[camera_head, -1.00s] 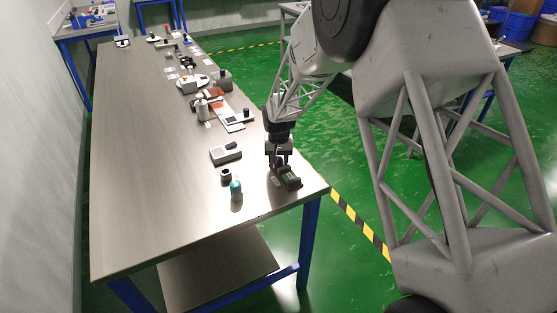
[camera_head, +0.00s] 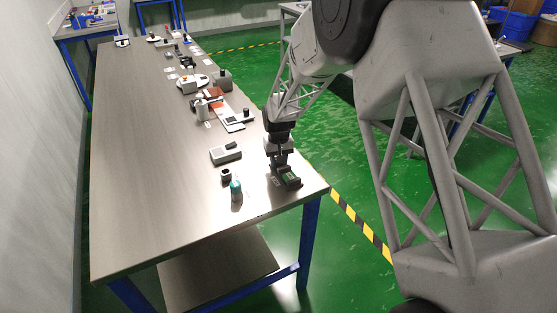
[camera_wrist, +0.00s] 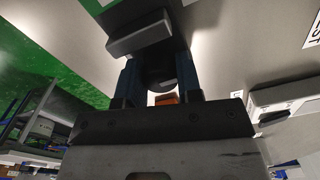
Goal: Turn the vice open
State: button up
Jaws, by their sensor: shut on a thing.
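The vice (camera_head: 287,178) is a small dark block with a green patch, near the right front corner of the metal table. My gripper (camera_head: 279,163) points down at the vice's far end, close above the table. In the wrist view my gripper (camera_wrist: 160,82) has a finger on each side of a dark rounded part, which looks like the vice handle (camera_wrist: 160,70). It is shut on this part. A grey block of the vice (camera_wrist: 140,34) shows just beyond the fingers. The gap between the vice jaws cannot be made out.
A teal-topped cylinder (camera_head: 236,190) and a small dark ring-like part (camera_head: 226,174) stand left of the vice. A grey box-like device (camera_head: 226,154) lies behind them. Several other items line the table farther back. The table's left side (camera_head: 150,180) is clear.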

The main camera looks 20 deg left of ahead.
jog(key=o, duration=0.7)
jog(key=shift+c, duration=0.2)
jog(key=shift+r, duration=0.1)
jog(key=shift+r, duration=3.8)
